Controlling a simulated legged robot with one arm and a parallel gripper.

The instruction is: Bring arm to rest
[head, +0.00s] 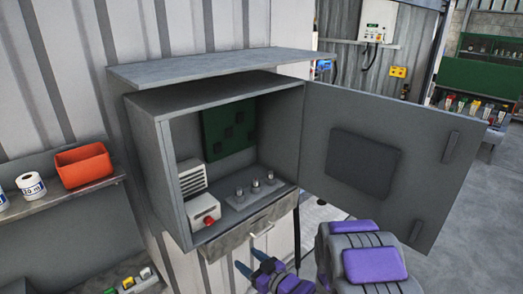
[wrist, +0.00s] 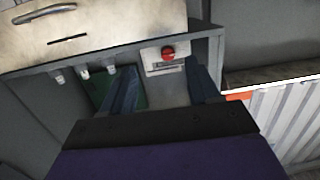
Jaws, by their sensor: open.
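My gripper (head: 251,262) is low in the head view, just below and in front of the open grey cabinet (head: 150,150). Its two blue fingers are apart with nothing visible between them. In the wrist view my gripper (wrist: 162,88) also shows spread fingers, pointing toward the cabinet interior. My purple and grey arm sits folded at the lower right of the head view. The wrist picture appears upside down, with the drawer (wrist: 90,28) at its top.
The cabinet door (head: 430,140) stands wide open on the right, close to my arm. Inside are a red button (head: 208,221), several small metal posts and a green board (head: 228,128). An orange bin (head: 84,165) sits on the left shelf (head: 40,207).

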